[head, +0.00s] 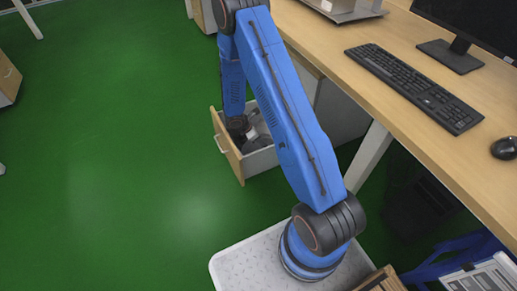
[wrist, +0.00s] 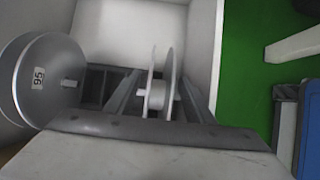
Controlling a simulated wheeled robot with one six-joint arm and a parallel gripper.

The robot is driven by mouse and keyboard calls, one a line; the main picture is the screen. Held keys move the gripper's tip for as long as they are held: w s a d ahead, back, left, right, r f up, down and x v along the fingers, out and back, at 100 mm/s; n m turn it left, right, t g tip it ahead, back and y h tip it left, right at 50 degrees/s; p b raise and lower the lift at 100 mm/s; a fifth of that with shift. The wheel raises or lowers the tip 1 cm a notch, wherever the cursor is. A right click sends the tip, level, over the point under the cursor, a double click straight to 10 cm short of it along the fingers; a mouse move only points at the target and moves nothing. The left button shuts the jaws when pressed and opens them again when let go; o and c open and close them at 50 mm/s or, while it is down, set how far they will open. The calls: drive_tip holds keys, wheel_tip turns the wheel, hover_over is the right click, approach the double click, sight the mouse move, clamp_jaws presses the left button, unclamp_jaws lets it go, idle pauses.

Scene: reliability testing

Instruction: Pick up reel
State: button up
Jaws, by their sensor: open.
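A pale reel (wrist: 152,95) stands on edge inside the open drawer (wrist: 185,30), its two thin flanges and short hub showing in the wrist view. My gripper (wrist: 161,84) is open, with one grey finger on each side of this reel. I cannot tell whether either finger touches it. A second, larger-looking grey reel (wrist: 62,105), with a label reading 95, is to the left, outside the fingers. In the head view the drawer (head: 227,148) is pulled out below the desk. My gripper is in it, largely hidden by my arm, and the reels cannot be made out there.
White drawer walls stand close around my gripper. The wooden desk (head: 430,135) is at the right, with a keyboard (head: 415,88), a monitor (head: 485,20) and a mouse (head: 504,148). Green floor (head: 110,150) to the left is clear.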

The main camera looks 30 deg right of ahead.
drive_tip(key=shift+x, duration=0.85)
clamp_jaws()
wheel_tip(320, 180, up, 10)
idle(0.3)
drive_tip(key=shift+f, duration=0.1)
